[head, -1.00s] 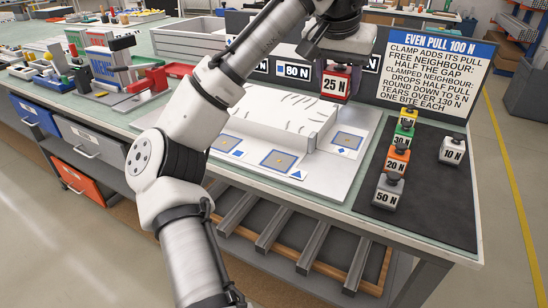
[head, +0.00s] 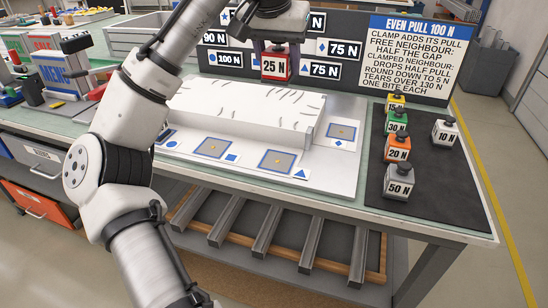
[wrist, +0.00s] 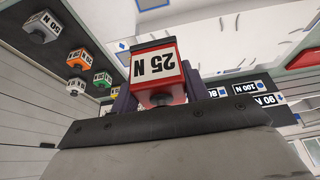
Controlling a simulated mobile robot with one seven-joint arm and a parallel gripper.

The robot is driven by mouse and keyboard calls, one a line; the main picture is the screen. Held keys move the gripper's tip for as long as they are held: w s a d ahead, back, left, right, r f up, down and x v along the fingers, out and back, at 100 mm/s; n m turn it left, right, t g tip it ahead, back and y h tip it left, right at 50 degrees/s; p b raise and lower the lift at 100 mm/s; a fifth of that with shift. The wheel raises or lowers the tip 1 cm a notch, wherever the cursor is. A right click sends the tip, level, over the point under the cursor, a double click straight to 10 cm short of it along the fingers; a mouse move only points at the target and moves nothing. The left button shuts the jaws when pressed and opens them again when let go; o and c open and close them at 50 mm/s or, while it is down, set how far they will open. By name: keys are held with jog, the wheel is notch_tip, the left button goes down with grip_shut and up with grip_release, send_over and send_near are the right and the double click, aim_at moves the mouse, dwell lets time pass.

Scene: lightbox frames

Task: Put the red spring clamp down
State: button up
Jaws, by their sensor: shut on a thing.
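The red spring clamp (head: 275,66) is a small red block with a white label reading 25 N. My gripper (head: 276,50) is shut on it and holds it in the air above the back of the white slitted sheet, in front of the sign board. In the wrist view the clamp (wrist: 157,72) sits between the dark fingers, its label upside down. The white sheet (head: 240,108) lies on a pale plate (head: 345,175). Blue-edged square pads (head: 277,161) lie along the plate's front, with square and triangle marks beside them; another pad (head: 342,132) is at the right.
A dark mat (head: 440,190) at the right holds several clamps: yellow, green (head: 397,122), orange (head: 397,148), grey 50 N (head: 398,184) and white 10 N (head: 444,132). Force labels (head: 320,69) and a text board (head: 418,55) stand behind. Mat space right of the grey clamp is clear.

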notch_tip(320, 180, down, 20)
jog(key=shift+r+b, duration=0.15)
jog(key=shift+b, duration=0.5)
jog(key=o, duration=1.2)
jog(key=shift+c, duration=0.2)
jog(key=v, duration=1.2)
